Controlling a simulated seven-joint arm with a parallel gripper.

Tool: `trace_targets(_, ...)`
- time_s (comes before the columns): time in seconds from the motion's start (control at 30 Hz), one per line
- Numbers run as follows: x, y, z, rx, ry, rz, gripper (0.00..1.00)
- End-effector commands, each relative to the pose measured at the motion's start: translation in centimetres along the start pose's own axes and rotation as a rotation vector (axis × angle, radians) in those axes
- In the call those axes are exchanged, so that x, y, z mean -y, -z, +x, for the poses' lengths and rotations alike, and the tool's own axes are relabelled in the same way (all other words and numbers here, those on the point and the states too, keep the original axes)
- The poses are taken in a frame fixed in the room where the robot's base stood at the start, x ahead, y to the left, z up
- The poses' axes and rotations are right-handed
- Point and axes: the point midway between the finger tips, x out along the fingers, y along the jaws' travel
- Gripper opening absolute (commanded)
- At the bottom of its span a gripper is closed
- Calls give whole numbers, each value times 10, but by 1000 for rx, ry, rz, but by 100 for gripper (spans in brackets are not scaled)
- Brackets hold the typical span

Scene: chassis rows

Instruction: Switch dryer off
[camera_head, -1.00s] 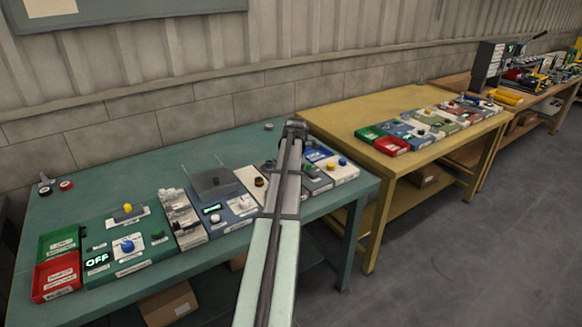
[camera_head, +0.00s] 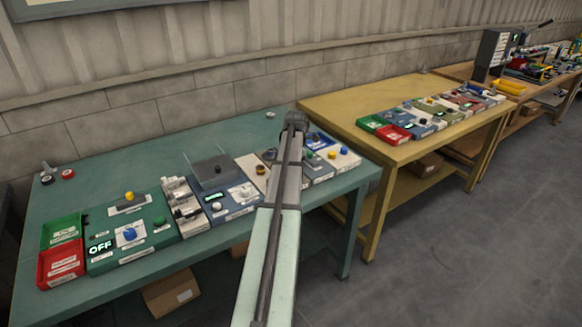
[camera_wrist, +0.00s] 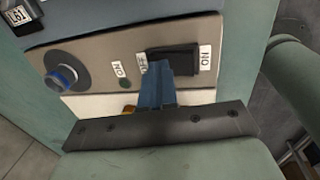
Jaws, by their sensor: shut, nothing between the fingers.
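In the wrist view a taupe panel (camera_wrist: 105,62) carries a black rocker switch (camera_wrist: 178,62), with an OFF label at its left end and an ON label at its right. My gripper (camera_wrist: 157,68) is shut and empty, its blue fingers at the OFF end of the rocker. Whether they touch it I cannot tell. A small dark green lamp (camera_wrist: 124,84) labelled ON sits left of the switch. A blue knob (camera_wrist: 62,78) is further left. No dryer name is readable. In the head view my arm hides the switch and my fingertips.
The teal bench (camera_head: 110,180) holds a row of control panels, including a green one (camera_head: 150,240) whose display reads OFF. Red (camera_head: 60,263) and green (camera_head: 62,230) trays stand at its left end. A yellow bench (camera_head: 340,105) with more panels stands to the right.

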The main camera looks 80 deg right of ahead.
Motion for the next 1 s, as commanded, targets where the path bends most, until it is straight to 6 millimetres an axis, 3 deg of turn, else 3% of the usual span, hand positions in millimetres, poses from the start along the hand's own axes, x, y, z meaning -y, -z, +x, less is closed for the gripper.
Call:
trace_targets(0.47,16,1,-4,-2,4,0,0)
trace_targets(0.87,16,0,-6,-1,2,0,0)
trace_targets(1.0,15,0,-14,0,1,0,0)
